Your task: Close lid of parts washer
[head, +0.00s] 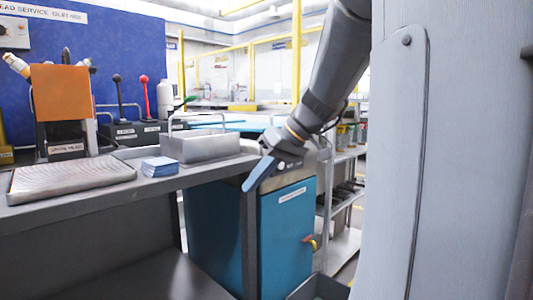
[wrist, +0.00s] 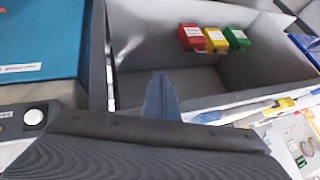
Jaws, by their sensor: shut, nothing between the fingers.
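The parts washer appears to be the teal cabinet (head: 285,235) in the middle of the head view, with a grey top section, a white label and a red-yellow handle on its front. Its lid is not clearly visible, so I cannot tell whether it stands open. My gripper (head: 252,183), with blue fingers, is shut and empty, pointing down in front of the cabinet's upper edge. In the wrist view, the shut fingers (wrist: 160,92) point forward over a grey compartment. A teal labelled surface (wrist: 40,55) and a panel with a white button (wrist: 33,117) lie to their left.
The workbench (head: 100,203) on the left holds a metal tray (head: 205,148), blue cards (head: 160,167) and a ribbed plate (head: 70,178). A shelf rack (head: 345,185) stands on the right. Red, yellow and green boxes (wrist: 215,38) show in the wrist view.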

